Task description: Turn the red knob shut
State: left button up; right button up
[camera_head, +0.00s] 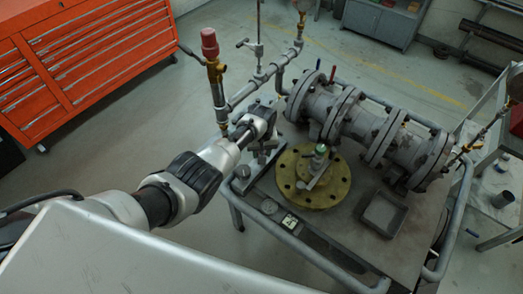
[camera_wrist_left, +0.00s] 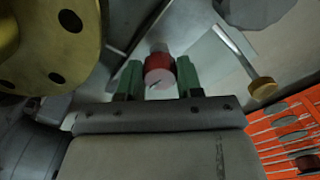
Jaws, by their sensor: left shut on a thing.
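In the left wrist view a short red knob (camera_wrist_left: 165,71) with a pale pinkish end face sits between the two green fingertips of my left gripper (camera_wrist_left: 160,82). The gripper is shut on it, with one finger on each side. In the head view my left gripper (camera_head: 260,122) is beside the pipework at the left end of the valve bench, and the knob it holds is hidden there. My right gripper is not in view.
A brass flange (camera_head: 312,178) lies on the bench right of my gripper; it also fills the upper left of the wrist view (camera_wrist_left: 50,45). A red-capped brass valve (camera_head: 209,45) stands close left. Grey flanged pipe (camera_head: 350,115) runs behind. An orange tool cabinet (camera_head: 85,60) stands far left.

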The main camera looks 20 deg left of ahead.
pick_arm(q)
jog(key=o, duration=0.9)
jog(key=shift+r, duration=0.1)
jog(key=shift+r, duration=0.3)
notch_tip(320, 180, up, 10)
jog(key=shift+r+p, duration=0.1)
jog(key=shift+p, duration=0.4)
